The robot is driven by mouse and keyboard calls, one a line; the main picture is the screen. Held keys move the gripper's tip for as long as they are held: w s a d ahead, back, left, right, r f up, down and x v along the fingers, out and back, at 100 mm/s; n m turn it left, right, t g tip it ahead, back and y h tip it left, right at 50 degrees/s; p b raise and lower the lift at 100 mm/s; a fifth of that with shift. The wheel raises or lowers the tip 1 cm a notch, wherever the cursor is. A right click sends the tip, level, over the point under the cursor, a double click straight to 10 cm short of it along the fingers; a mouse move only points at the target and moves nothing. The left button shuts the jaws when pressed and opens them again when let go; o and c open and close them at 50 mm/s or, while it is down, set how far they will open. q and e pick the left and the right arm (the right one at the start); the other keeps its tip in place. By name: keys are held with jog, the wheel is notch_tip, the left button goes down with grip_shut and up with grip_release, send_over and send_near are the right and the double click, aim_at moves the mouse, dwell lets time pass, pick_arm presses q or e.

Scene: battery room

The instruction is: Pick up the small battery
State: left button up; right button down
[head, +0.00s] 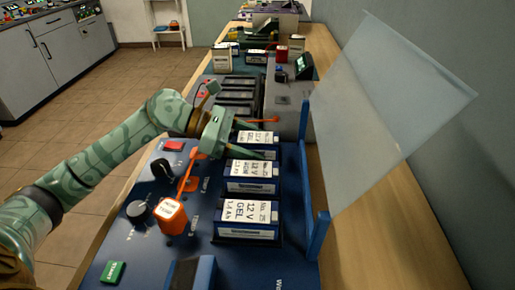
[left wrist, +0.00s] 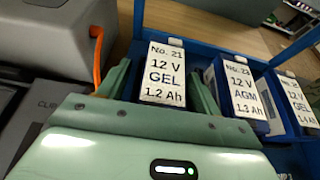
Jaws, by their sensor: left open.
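Three small blue batteries with white labels stand in a row in a blue rack (head: 313,215). The far one, a 12 V GEL 1.2 Ah battery marked No. 21 (left wrist: 163,78), is partly hidden by my gripper in the head view (head: 262,138). The middle one is a 12 V AGM 1.3 Ah battery (head: 250,172). The near one is a 12 V GEL 1.4 Ah battery (head: 248,215). My left gripper (head: 250,139) is open over the far battery. In the left wrist view its fingers lie on either side of that battery; I cannot tell whether they touch it. My right gripper is not in view.
A clear tilted panel (head: 385,105) rises along the rack's right side. An orange-handled lever (head: 173,216), black knobs and a green button (head: 113,272) are on the blue console left of the batteries. A grey device (head: 287,103) and black batteries (head: 238,92) stand behind.

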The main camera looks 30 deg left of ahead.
pick_arm(q)
jog(key=shift+w+d, duration=0.1)
jog(key=shift+d, duration=0.25)
jog(key=c, duration=1.3)
grip_shut()
jog(key=shift+r, duration=0.15)
